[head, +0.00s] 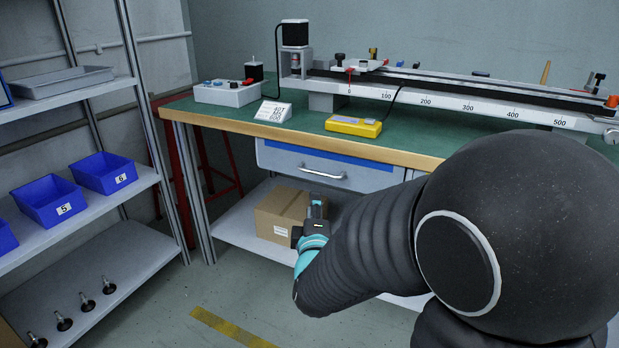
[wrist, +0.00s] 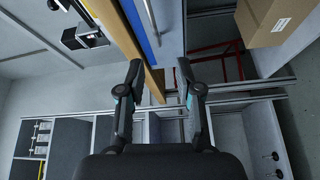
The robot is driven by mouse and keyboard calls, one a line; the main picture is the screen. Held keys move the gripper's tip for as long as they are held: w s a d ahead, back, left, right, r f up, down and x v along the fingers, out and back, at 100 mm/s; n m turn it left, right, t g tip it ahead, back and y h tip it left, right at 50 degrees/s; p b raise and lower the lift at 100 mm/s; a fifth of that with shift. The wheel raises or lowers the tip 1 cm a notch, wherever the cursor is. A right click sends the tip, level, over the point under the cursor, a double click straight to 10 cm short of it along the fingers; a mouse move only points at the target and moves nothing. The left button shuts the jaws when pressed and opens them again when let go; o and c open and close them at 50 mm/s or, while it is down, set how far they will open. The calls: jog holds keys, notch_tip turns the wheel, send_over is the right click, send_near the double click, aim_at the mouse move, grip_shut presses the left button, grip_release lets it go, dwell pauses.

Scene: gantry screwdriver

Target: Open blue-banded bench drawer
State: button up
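The bench drawer (head: 285,161) has a pale grey front with a blue band (head: 335,158) along its top and a curved silver handle (head: 322,174). It looks shut under the bench top. In the wrist view the drawer front (wrist: 170,32) stands on its side, with the blue band (wrist: 140,32) and part of the handle (wrist: 151,22) at the top. My gripper (head: 316,204) is below and in front of the handle in the head view. In the wrist view my gripper (wrist: 159,68) is open, its two fingers apart with nothing between them. It is not touching the handle.
The bench top (head: 220,117) has a wooden front edge above the drawer. A cardboard box (head: 280,215) sits on the lower shelf behind my gripper. A shelf rack with blue bins (head: 105,172) stands at the left. The floor (head: 165,290) in front is clear.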

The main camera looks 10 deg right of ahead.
aim_at(318, 173)
jog(key=shift+n+t+h, duration=0.6)
jog(key=shift+n+h, duration=0.2)
jog(key=x, duration=1.3)
jog(key=shift+w+d+f, duration=0.3)
jog(key=shift+d+f, duration=0.05)
grip_shut()
